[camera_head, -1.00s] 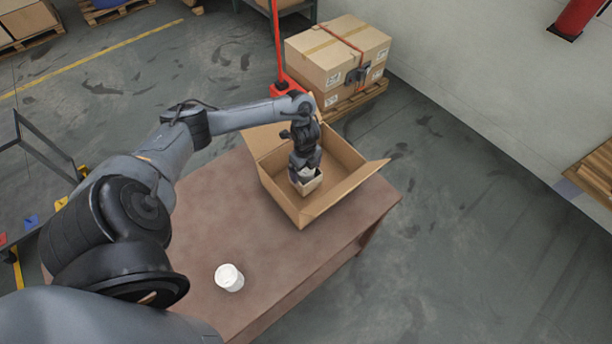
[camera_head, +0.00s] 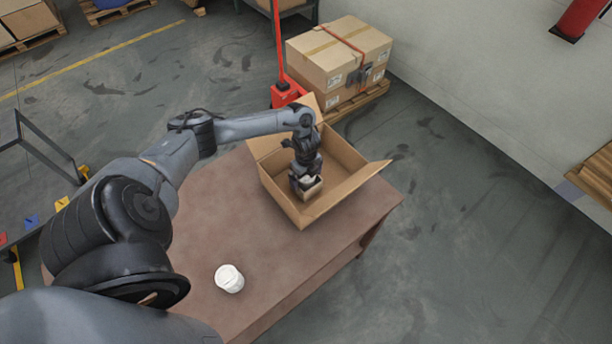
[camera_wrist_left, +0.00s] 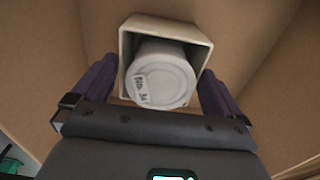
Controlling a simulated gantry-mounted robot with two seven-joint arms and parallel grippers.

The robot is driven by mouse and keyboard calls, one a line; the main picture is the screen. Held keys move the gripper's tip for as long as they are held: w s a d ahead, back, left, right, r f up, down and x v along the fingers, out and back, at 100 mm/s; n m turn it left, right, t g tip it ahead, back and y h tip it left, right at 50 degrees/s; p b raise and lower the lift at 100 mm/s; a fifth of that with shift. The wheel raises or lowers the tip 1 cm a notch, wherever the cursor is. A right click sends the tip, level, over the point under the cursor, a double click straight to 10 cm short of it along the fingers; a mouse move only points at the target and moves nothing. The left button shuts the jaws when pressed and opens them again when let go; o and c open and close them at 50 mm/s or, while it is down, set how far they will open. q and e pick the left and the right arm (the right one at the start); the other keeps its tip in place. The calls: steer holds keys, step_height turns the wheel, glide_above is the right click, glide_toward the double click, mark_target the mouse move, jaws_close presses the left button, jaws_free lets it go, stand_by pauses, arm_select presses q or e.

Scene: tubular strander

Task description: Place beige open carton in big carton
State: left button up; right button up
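The big carton (camera_head: 335,195) stands open on the brown table with its flaps spread. The beige open carton (camera_head: 311,190) is inside the big carton's walls; in the left wrist view it is a small square box (camera_wrist_left: 128,45) holding a white cylinder (camera_wrist_left: 160,75) with a printed label. My left gripper (camera_head: 308,180) reaches down into the big carton. In the left wrist view its two dark fingers (camera_wrist_left: 158,82) lie against opposite sides of the beige carton. I cannot tell whether the beige carton touches the big carton's floor. My right gripper is not in view.
A white cylindrical container (camera_head: 229,279) stands on the near part of the table (camera_head: 205,230). Behind the table, a strapped carton (camera_head: 340,58) sits on a pallet beside a red post (camera_head: 278,50). A dark rack (camera_head: 40,165) is at the left.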

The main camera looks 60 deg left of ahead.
arm_select(q)
steer(key=shift+r, duration=0.1)
step_height(320, 180, up, 12)
steer(key=p, duration=0.2)
steer(key=shift+p, duration=0.3)
stand_by(0.5)
